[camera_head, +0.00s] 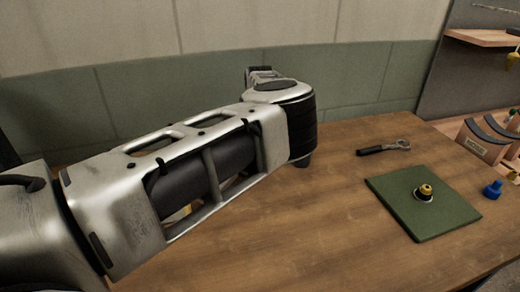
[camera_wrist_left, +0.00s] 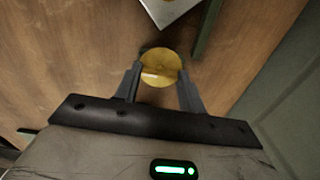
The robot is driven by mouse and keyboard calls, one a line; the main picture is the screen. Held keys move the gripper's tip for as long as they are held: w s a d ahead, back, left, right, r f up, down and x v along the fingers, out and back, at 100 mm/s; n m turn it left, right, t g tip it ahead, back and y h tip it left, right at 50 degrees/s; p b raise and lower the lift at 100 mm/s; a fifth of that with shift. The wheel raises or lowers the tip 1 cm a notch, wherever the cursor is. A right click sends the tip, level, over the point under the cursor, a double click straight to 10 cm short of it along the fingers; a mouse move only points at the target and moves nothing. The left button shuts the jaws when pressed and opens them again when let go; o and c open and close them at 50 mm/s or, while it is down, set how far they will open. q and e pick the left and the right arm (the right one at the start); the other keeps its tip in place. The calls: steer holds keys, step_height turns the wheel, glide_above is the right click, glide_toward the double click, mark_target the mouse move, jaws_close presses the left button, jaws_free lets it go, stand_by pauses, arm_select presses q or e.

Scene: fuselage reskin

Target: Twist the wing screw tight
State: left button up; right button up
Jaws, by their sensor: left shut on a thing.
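In the left wrist view my left gripper (camera_wrist_left: 160,75) is shut on a round brass-coloured piece (camera_wrist_left: 160,66), seen face-on between the two fingertips. I cannot tell from this angle whether it is the wing screw. In the head view my left arm reaches in over the table, and its gripper is hidden behind the arm. My right gripper is in neither view.
On the wooden table (camera_head: 330,230) a green mat (camera_head: 395,205) holds a yellow-and-black knobbed part (camera_head: 425,192). A pale plate corner (camera_wrist_left: 165,8) shows at the wrist view's top.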

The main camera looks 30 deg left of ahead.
arm_select(q)
steer(key=m+b, duration=0.1)
steer(key=m, duration=0.3)
steer(key=shift+m, duration=0.4)
steer(key=m, duration=0.4)
steer(key=shift+b, duration=0.4)
steer(key=m, duration=0.5)
steer(key=shift+r, duration=0.1)
steer(key=m, duration=0.4)
steer(key=shift+m, duration=0.3)
steer(key=m, duration=0.8)
steer(key=shift+w+r, duration=0.1)
steer(key=m, duration=0.4)
steer(key=shift+m+p, duration=0.3)
steer(key=shift+p, duration=0.05)
steer(key=m, duration=0.4)
steer(key=shift+p, duration=0.4)
